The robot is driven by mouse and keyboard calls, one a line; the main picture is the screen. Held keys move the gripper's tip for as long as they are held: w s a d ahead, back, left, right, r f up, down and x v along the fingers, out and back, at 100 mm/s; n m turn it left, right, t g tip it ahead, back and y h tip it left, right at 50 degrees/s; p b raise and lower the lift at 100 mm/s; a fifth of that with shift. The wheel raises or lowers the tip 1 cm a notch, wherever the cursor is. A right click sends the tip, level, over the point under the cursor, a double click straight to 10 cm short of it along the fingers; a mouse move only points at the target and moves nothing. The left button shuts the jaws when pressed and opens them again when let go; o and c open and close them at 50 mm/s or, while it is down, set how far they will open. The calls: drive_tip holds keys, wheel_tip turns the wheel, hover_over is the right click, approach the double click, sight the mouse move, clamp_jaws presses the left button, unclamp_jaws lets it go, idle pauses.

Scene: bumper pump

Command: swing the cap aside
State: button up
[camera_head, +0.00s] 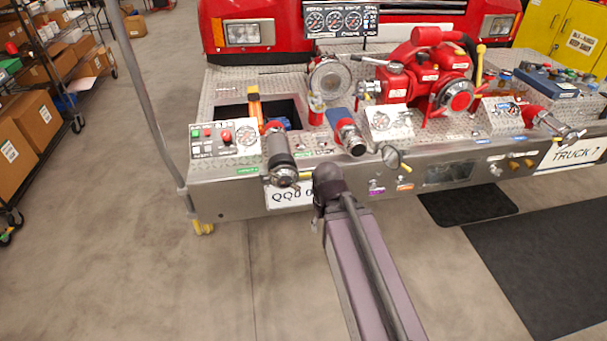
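Several outlets stick out over the front edge of the bumper deck. The left outlet (279,150) has a red collar, a long dark grey body and a metal end. The middle outlet (350,137) has a red collar and a shorter silver end. The right outlet (551,124) is red with a dark, lugged metal end. A small round disc (391,156) with a dark rim and pale face hangs at the edge, beside a yellow piece. I cannot tell which part is the cap. My purple and black arm rises from the bottom centre. I cannot make out my gripper.
A metal diamond-plate bumper (228,197) spans the front of a red truck. A red pump (425,75), control panels (225,138) and gauges fill its deck. A grey post (150,95) stands at left. Shelves with boxes (28,122) stand further left.

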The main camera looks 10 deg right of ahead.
drive_tip(key=m+t+y+b, duration=0.5)
drive_tip(key=m+y+b, duration=0.5)
drive_tip(key=y+b, duration=0.7)
approach(305, 175)
drive_tip(key=d+r+h+b, duration=0.2)
drive_tip(key=d, duration=0.2)
drive_tip(key=shift+s+a+r, duration=0.1)
drive_tip(key=shift+s+a, duration=0.15)
drive_tip(key=shift+s, duration=0.2)
drive_tip(key=shift+a, duration=0.1)
drive_tip(key=b+x, duration=0.1)
drive_tip(key=x, duration=0.6)
drive_tip(key=b+x, duration=0.1)
drive_tip(key=x, duration=0.5)
drive_tip(key=shift+w+a+f+b, duration=0.25)
drive_tip(key=shift+f+b, duration=0.05)
